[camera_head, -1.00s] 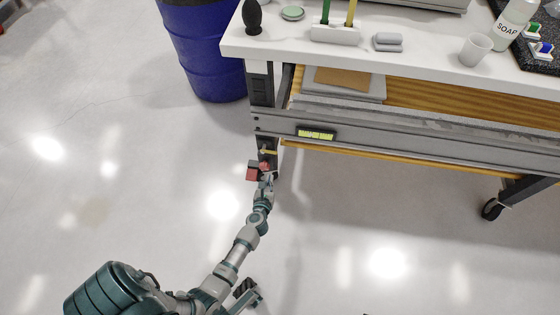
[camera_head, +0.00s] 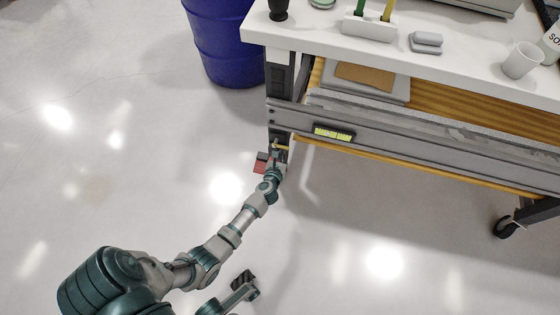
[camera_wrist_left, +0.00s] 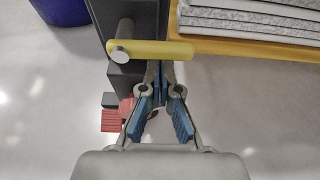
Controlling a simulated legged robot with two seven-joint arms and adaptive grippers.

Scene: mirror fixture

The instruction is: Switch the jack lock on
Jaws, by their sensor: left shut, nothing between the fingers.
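The jack lock appears to be the yellow lever (camera_wrist_left: 165,50) on a round metal pin, mounted on the dark bench leg (camera_wrist_left: 125,75). It lies level across the left wrist view. In the head view the leg (camera_head: 279,80) stands at the bench's left end, and the lever is too small to make out well. My left gripper (camera_wrist_left: 160,68) is shut and empty, its fingertips just below the lever; I cannot tell whether they touch it. It also shows at the leg's lower end in the head view (camera_head: 275,154). My right gripper (camera_head: 244,280) is low in the head view, its fingers unclear.
A red block-like part (camera_wrist_left: 114,120) sits low beside the leg. A blue barrel (camera_head: 225,45) stands behind, left of the bench. The white worktop (camera_head: 330,48) holds a cup (camera_head: 521,60) and other items. A caster wheel (camera_head: 504,228) is at right. Floor in front is clear.

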